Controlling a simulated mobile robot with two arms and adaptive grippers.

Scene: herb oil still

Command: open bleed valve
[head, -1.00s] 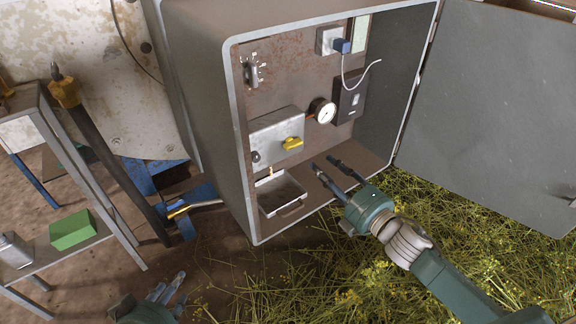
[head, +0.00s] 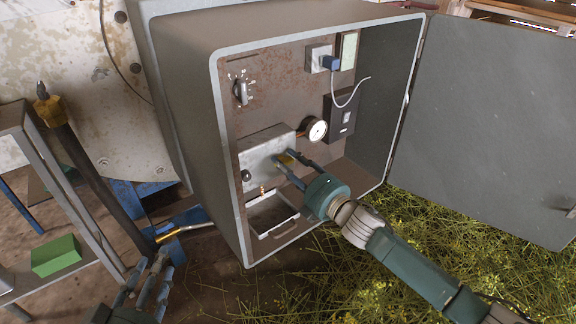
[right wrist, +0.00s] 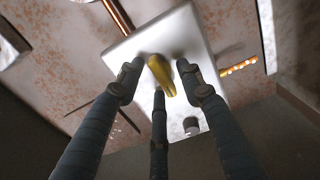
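The yellow valve handle (head: 285,157) sits on the front of a pale metal box (head: 257,158) inside the open cabinet. In the right wrist view the handle (right wrist: 162,76) lies between the spread fingers of my right gripper (right wrist: 168,85). In the head view that gripper (head: 284,163) reaches the handle and partly hides it. Its fingers are open, and I cannot tell whether any touches the handle. My left gripper (head: 146,283) is low at the left, outside the cabinet, with its fingers apart and empty.
The cabinet door (head: 495,130) stands open at the right. A green block (head: 56,255) is on a shelf at left.

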